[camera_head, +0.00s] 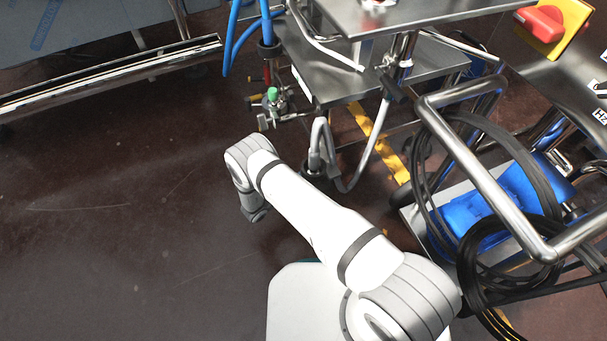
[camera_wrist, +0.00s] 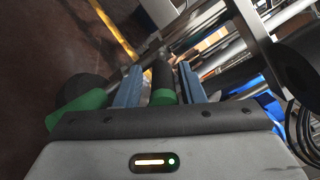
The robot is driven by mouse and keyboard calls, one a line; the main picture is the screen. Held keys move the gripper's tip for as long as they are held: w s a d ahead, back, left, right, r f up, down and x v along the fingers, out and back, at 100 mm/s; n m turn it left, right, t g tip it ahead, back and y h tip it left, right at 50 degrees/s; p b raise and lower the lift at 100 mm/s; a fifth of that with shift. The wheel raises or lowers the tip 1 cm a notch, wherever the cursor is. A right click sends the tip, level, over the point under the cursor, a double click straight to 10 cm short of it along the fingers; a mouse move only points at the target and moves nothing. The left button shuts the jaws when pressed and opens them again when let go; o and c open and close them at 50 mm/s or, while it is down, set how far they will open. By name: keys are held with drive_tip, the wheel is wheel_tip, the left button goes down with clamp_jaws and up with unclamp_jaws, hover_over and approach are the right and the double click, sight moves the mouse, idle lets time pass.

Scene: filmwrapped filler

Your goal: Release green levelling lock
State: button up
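In the wrist view my gripper's two blue-grey fingers (camera_wrist: 160,88) stand apart. A dark bar with a green end (camera_wrist: 163,97) lies between them, with a narrow gap seeming to show at each side; contact cannot be told. Another green part (camera_wrist: 78,110) curves beside a dark round piece, left of the fingers. I cannot tell which green part is the levelling lock. In the head view a small green knob (camera_head: 273,94) tops a metal fitting at the left of the steel machine. My gripper is not visible there; my wrist bends down left of the machine.
The steel machine frame (camera_head: 410,65) with bent tubes stands right of my arm. Black cables (camera_head: 437,170) hang over a tubular rail, near a blue unit (camera_head: 510,195). A red and yellow switch (camera_head: 545,22) is at the upper right. The dark floor (camera_head: 120,220) on the left is clear.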

drive_tip(key=shift+o, duration=0.5)
drive_tip(key=shift+a, duration=0.1)
drive_tip(key=shift+s, duration=0.1)
drive_tip(key=shift+a, duration=0.1)
drive_tip(key=p+v, duration=0.1)
drive_tip(key=v, duration=0.6)
drive_tip(key=shift+s+a+p, duration=0.2)
drive_tip(key=shift+s+p, duration=0.1)
drive_tip(key=shift+p, duration=0.1)
drive_tip(key=shift+r, duration=0.1)
